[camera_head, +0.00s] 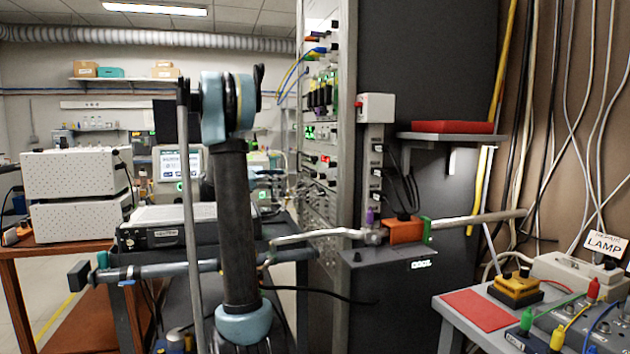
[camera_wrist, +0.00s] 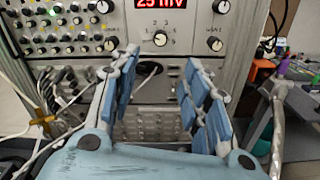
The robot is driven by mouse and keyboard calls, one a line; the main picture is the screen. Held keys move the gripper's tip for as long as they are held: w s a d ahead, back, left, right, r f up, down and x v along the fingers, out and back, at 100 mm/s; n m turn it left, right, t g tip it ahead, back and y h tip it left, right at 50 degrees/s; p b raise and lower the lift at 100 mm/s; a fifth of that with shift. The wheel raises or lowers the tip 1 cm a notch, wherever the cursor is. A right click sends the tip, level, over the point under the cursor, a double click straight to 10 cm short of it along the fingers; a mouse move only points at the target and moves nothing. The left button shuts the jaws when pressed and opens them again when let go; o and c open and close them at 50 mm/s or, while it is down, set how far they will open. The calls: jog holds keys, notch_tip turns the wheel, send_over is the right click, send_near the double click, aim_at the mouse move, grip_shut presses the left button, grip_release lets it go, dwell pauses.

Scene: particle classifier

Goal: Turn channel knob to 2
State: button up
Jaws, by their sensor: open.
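In the wrist view, a grey instrument panel (camera_wrist: 185,14) faces me with a red lit readout (camera_wrist: 162,3) that seems to read 25 mV. The knob shows between and just above the fingertips, with no visible contact. In the head view, my arm stands in front, and I cannot make out the knob or my gripper.
Other knobs (camera_wrist: 216,44) and rows of jacks (camera_wrist: 60,25) surround the numbered knob. Loose cables cross at left. In the head view, the equipment rack (camera_head: 345,60) stands at centre, with a pipe and bracket (camera_head: 390,262) at its right and a lamp bench (camera_head: 450,312) at far right.

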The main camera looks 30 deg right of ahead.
aim_at(322, 176)
jog(key=x, duration=1.5)
jog(key=shift+d, duration=0.35)
jog(key=shift+s, duration=0.1)
grip_shut()
